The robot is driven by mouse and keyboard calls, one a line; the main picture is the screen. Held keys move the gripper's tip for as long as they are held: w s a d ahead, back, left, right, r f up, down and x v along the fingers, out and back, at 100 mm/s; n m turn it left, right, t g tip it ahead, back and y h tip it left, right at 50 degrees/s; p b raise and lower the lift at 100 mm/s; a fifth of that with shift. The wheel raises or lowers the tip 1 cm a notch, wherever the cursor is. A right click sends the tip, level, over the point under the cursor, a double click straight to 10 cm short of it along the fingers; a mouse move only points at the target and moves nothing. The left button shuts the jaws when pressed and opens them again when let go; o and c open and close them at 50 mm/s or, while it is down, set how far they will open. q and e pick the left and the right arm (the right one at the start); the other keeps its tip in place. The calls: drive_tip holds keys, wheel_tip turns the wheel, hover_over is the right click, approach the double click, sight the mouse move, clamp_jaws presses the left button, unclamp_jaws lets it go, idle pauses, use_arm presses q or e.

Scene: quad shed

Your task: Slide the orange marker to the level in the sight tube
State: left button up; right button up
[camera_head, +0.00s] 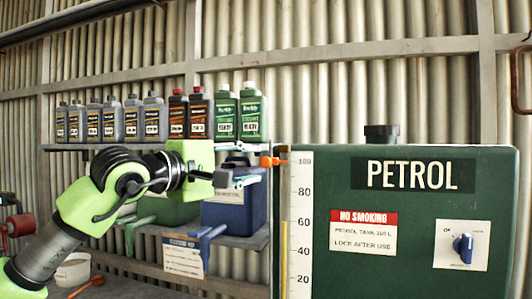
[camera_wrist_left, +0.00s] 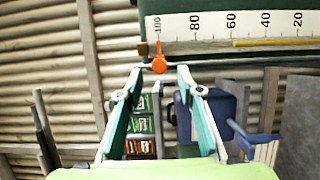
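The orange marker (camera_head: 271,161) sits at the top of the white scale (camera_head: 299,225) on the green petrol tank (camera_head: 420,220), by the 100 mark. A yellow column (camera_head: 283,262) shows in the sight tube left of the scale. In the left wrist view its end (camera_wrist_left: 236,43) lies near 60. My left gripper (camera_head: 250,179) is left of the marker and slightly below it. In the left wrist view my left gripper (camera_wrist_left: 160,72) is open, and the orange marker (camera_wrist_left: 159,64) lies just beyond and between its fingertips. I cannot tell whether they touch. My right gripper is not in view.
A shelf (camera_head: 110,146) of oil bottles (camera_head: 153,117) runs behind my left arm. Below it are a blue container (camera_head: 237,212) and a hanging paper label (camera_head: 184,257). The tank face carries a no-smoking sign (camera_head: 363,231) and a blue knob (camera_head: 463,247).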

sight(263, 164)
use_arm(q)
drive_tip(key=p+x, duration=0.2)
drive_tip(key=x, duration=0.2)
drive_tip(key=shift+w+d+r, duration=0.15)
drive_tip(key=shift+d+r, duration=0.05)
drive_tip(key=shift+d, duration=0.05)
drive_tip(key=shift+w+d+f, duration=0.15)
drive_tip(key=shift+w+d, duration=0.25)
drive_tip(key=shift+w, duration=0.1)
clamp_jaws()
drive_tip(key=shift+f, duration=0.15)
